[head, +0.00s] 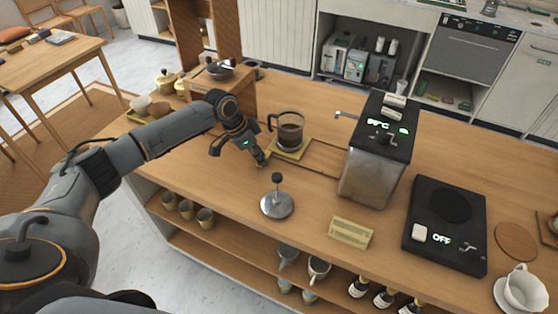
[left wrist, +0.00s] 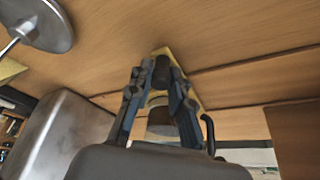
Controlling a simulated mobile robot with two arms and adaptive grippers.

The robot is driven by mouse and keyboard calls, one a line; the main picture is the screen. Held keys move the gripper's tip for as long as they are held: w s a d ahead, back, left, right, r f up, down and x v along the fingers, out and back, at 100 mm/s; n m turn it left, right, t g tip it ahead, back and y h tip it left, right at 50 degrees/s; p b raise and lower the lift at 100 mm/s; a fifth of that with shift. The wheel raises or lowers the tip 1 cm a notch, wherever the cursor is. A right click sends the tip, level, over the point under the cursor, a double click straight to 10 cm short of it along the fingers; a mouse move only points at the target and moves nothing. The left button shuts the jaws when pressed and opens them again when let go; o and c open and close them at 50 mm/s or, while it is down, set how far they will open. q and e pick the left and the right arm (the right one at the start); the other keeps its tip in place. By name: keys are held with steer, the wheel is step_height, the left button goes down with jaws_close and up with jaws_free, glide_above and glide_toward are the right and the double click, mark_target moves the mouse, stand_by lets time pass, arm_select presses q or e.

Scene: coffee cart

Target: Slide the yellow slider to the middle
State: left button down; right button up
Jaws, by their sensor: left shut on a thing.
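The yellow slider (head: 294,155) is a flat plate at the left end of a groove (head: 325,170) in the wooden counter. A glass carafe (head: 289,132) with dark coffee stands on it. My left gripper (head: 263,160) is at the slider's left edge, shut on its dark knob. In the left wrist view my left gripper (left wrist: 161,80) closes around the knob, and a yellow strip of the slider (left wrist: 190,84) shows beside the fingers. The rest of the plate is hidden there by the fingers and carafe. My right gripper is not in view.
A metal machine (head: 372,160) with green lit signs stands right of the groove. A round metal tamper (head: 277,204) and a yellow block (head: 350,232) are nearer the front. A black scale-like unit (head: 445,222) reads OFF. A wooden box with a grinder (head: 222,78) stands behind my left arm.

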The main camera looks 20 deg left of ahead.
arm_select(q)
steer(key=shift+w+a, duration=0.1)
steer(key=shift+a, duration=2.25)
steer(key=c, duration=1.2)
jaws_free()
steer(key=shift+r, duration=0.1)
steer(key=v, duration=1.2)
